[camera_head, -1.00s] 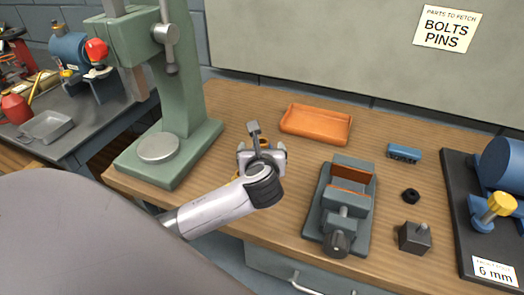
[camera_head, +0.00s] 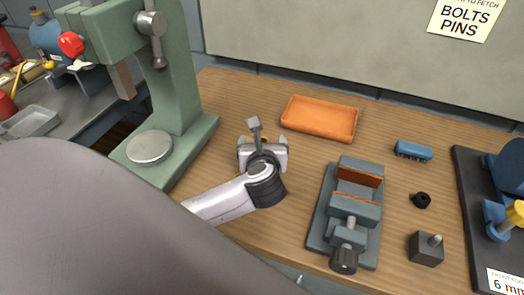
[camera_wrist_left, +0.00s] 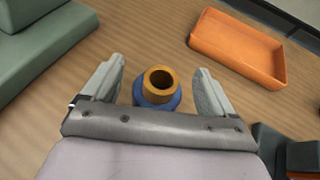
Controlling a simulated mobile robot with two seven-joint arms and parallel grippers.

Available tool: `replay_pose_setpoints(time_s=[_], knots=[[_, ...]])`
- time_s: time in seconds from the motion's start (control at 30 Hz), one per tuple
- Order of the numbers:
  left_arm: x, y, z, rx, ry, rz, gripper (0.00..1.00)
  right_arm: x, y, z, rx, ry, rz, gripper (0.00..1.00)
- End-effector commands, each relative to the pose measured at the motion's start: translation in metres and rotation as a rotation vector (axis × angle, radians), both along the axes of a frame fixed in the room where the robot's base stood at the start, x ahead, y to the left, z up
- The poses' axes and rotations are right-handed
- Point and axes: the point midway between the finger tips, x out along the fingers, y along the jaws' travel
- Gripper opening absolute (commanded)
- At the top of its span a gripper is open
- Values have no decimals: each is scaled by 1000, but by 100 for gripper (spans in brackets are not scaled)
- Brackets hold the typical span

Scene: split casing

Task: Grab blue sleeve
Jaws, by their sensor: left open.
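The blue sleeve (camera_wrist_left: 158,100) has a brass-coloured ring on top with a dark round hole. It stands on the wooden bench in the left wrist view, between the two fingers of my left gripper (camera_wrist_left: 160,68). The fingers are open, with a gap showing on each side of the sleeve. The lower part of the sleeve is hidden behind the gripper body. In the head view my left gripper (camera_head: 262,150) is over the bench and covers most of the sleeve. My right gripper is not in view.
A green press (camera_head: 172,95) stands left of the gripper. An orange tray (camera_head: 320,118) lies behind and to the right. A grey vise (camera_head: 348,212) is close on the right.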

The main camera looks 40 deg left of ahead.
Motion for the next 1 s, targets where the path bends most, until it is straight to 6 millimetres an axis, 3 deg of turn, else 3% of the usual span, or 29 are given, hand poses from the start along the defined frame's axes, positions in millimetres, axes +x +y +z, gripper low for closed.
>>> replay_pose_setpoints(time_s=[0.2,0.47,0.83,1.0], knots=[[0,0,0,0,0,0,84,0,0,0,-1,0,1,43],[0,0,0,0,1,0,0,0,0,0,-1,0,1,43],[1,0,4,1,-5,0,0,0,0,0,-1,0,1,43],[1,1,17,0,-8,2,0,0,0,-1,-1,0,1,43]])
